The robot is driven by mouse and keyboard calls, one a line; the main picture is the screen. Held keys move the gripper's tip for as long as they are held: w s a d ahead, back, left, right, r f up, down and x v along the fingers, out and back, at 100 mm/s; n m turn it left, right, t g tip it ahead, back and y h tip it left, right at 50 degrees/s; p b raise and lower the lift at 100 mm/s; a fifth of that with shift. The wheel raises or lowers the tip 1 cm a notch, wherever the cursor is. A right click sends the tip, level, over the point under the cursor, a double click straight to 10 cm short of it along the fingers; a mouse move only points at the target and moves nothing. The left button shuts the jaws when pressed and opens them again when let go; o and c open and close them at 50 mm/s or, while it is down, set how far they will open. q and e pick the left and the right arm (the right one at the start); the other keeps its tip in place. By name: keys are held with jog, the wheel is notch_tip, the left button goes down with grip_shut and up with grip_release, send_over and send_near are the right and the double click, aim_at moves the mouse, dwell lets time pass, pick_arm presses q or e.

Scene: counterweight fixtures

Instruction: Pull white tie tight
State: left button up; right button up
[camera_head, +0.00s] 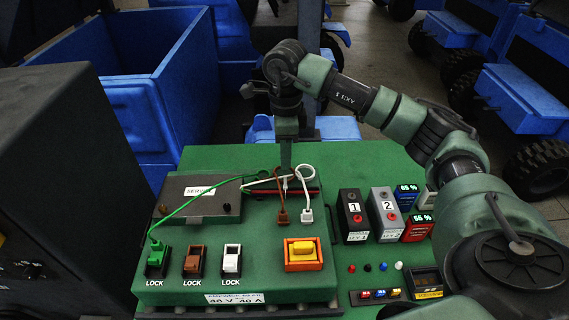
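A thin white strip, which looks like the white tie (257,183), runs across the back of the green panel (250,235) near the cable bundle. A white cable (313,172) loops beside it and ends in a hanging white plug (307,215). A brown cable ends in a brown plug (283,216). My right gripper (286,166) points down directly at the bundle, with its tip at or just above the tie. Its fingers appear edge-on, so their gap and any grip on the tie are hidden. My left gripper is out of view.
A green cable (195,200) runs to the green socket (157,259). Brown (194,261) and white (232,260) sockets and an orange-yellow switch (303,254) line the panel front. Boxes 1 (353,214) and 2 (385,213) stand right. Blue carts (150,90) lie behind.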

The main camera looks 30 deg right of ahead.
aim_at(285, 177)
jog(key=f, duration=0.1)
jog(key=f+p, duration=0.1)
jog(key=s+f, duration=0.1)
jog(key=f, duration=0.1)
jog(key=shift+a+p, duration=0.3)
jog(key=shift+p, duration=0.05)
notch_tip(285, 177, down, 2)
jog(key=shift+w+f+p, duration=0.15)
jog(key=shift+f+p, duration=0.05)
jog(key=shift+p, duration=0.1)
jog(key=shift+w+d+f, duration=0.1)
jog(key=shift+f, duration=0.45)
jog(key=shift+r, duration=0.1)
grip_shut()
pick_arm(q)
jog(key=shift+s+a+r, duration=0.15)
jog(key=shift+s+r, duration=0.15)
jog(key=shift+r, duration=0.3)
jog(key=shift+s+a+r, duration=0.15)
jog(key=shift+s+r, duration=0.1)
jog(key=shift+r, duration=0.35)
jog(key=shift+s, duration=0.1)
